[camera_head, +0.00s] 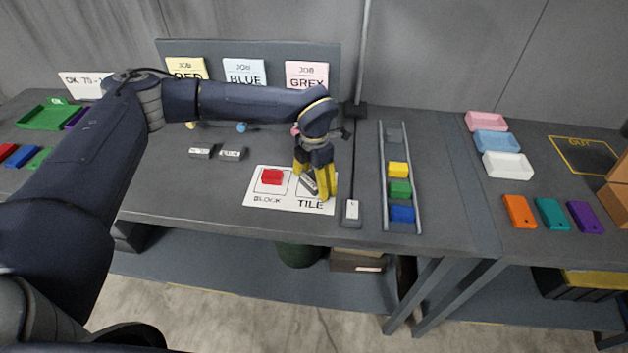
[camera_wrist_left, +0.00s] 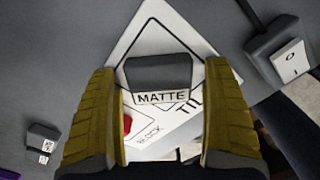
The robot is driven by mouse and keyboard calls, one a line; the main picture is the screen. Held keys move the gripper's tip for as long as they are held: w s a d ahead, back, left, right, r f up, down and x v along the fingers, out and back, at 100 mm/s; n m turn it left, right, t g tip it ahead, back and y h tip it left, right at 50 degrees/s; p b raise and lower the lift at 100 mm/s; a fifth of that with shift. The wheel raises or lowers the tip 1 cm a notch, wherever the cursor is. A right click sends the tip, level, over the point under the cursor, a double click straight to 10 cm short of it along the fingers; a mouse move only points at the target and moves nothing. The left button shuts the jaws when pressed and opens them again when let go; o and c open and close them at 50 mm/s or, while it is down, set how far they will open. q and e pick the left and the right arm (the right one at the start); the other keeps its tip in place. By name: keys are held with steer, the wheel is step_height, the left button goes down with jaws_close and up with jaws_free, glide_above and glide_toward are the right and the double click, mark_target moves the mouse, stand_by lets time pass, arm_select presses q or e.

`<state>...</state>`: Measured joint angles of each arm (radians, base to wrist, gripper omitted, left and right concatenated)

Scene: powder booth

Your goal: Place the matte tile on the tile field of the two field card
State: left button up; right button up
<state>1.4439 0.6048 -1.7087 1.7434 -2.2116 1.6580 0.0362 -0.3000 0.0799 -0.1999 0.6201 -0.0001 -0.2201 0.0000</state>
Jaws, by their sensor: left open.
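The matte tile (camera_wrist_left: 160,74), a dark grey piece with a pale edge reading MATTE, lies over the outlined tile field of the white two field card (camera_head: 258,201). It also shows between the fingers in the head view (camera_head: 309,184). The card's left field, marked BLOCK, bears a red block (camera_head: 271,177). My left gripper (camera_head: 316,186) points down over the tile field with its yellow fingers open. In the left wrist view the fingers (camera_wrist_left: 163,115) stand on either side of the tile, with gaps. The fingers hide part of the field in the head view. My right gripper is not in view.
Two small grey tiles (camera_head: 202,151) (camera_head: 232,153) lie left of the card. A switch box (camera_head: 351,212) on a cord lies close to the card's right. Beyond it is a rack (camera_head: 384,180) with yellow, green and blue blocks. Job cards (camera_head: 245,72) stand behind my arm.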

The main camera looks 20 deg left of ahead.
mark_target(314, 180)
arm_select(q)
step_height(314, 180, up, 12)
steer(key=shift+r, duration=0.2)
stand_by(0.4)
